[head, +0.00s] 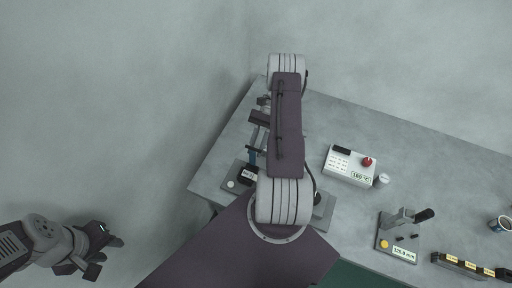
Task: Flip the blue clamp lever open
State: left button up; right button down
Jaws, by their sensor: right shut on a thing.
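The arm also covers the middle of the fixture. My left gripper (106,255) is open and empty at the lower left, off the table and far from the lever.
A white control box (350,166) with a red knob stands right of my arm. A grey press with a black handle (399,232), a dark rack (463,264) and a cup (500,223) are farther right. The table's back right surface is clear.

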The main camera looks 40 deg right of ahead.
jog(key=shift+d+f, duration=0.1)
jog(key=shift+f, duration=0.1)
jog(key=c, duration=1.4)
grip_release()
jog(key=shift+o, duration=0.8)
jog(key=shift+d, duration=0.15)
jog(key=shift+w, duration=0.1)
jog(key=b+v, duration=0.3)
jog(key=v, duration=0.6)
jog(key=shift+d, duration=0.1)
